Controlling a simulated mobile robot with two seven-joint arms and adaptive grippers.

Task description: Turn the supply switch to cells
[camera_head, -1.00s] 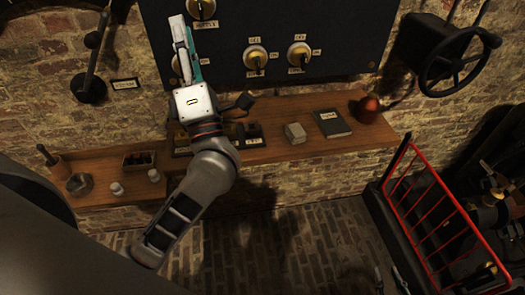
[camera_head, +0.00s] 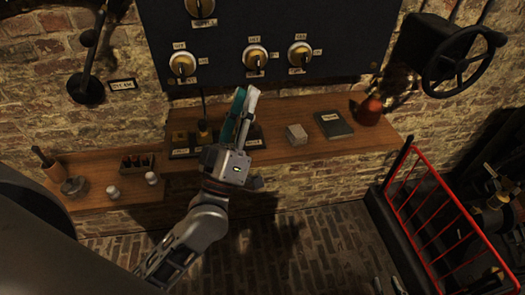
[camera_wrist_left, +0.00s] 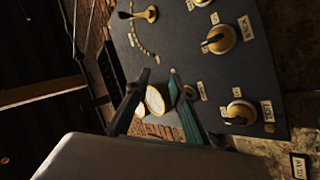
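The supply switch (camera_head: 200,8) is a round brass switch with a dark handle, cut by the top edge of the head view. Its label plate (camera_head: 204,22) sits just below it. Which way its handle points is hard to tell. My left gripper (camera_head: 246,92) is below the switch row, right of and below the supply switch and apart from it. In the left wrist view its two fingers (camera_wrist_left: 155,88) stand apart with nothing held between them. Two slim shapes (camera_head: 388,285) at the bottom edge may be my right gripper; their state is unclear.
Three brass switches, left (camera_head: 182,64), middle (camera_head: 255,57) and right (camera_head: 300,54), line the dark panel (camera_head: 345,40). A wooden shelf (camera_head: 350,144) below carries a book (camera_head: 334,124) and a red jar (camera_head: 370,110). A handwheel (camera_head: 456,62) and red railing (camera_head: 440,215) stand right.

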